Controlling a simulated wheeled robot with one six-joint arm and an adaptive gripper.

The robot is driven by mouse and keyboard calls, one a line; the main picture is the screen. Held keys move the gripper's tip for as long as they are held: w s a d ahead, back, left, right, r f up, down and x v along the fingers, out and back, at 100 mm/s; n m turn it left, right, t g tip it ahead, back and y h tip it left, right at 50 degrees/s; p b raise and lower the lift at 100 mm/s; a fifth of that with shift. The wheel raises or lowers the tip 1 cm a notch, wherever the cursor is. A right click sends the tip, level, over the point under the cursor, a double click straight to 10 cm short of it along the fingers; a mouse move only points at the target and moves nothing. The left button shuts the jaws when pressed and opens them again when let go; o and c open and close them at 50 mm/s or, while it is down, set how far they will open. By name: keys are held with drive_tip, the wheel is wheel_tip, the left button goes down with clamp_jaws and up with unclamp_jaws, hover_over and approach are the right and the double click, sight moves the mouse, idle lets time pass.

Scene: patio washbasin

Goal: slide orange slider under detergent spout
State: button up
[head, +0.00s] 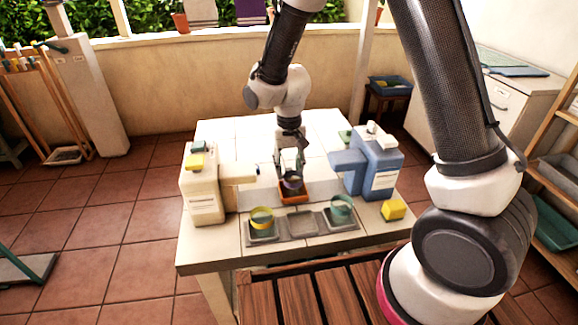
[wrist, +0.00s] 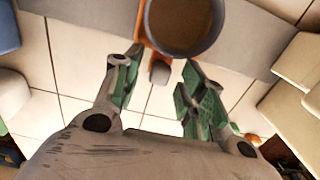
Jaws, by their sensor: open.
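The orange slider (head: 294,197) sits mid-table at the middle of a grey rail, with a dark cup (head: 292,182) on it. In the wrist view the cup (wrist: 183,28) covers most of the slider, and its small tab (wrist: 160,72) points toward my gripper. My gripper (wrist: 160,70) is open, its green-padded fingertips on either side of the tab, apart from it as far as I can tell. I cannot tell which holds detergent.
A yellow block (head: 393,210) lies at the right. The tiled table (head: 228,131) is clear at the back.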

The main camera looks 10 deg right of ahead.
clamp_jaws()
drive_tip(key=shift+d, duration=0.1)
drive_tip(key=d, duration=1.1)
drive_tip(key=shift+c, duration=0.2)
unclamp_jaws()
drive_tip(key=shift+d, duration=0.2)
drive_tip(key=shift+o, duration=0.2)
drive_tip(key=shift+r, duration=0.1)
wheel_tip(320, 180, up, 12)
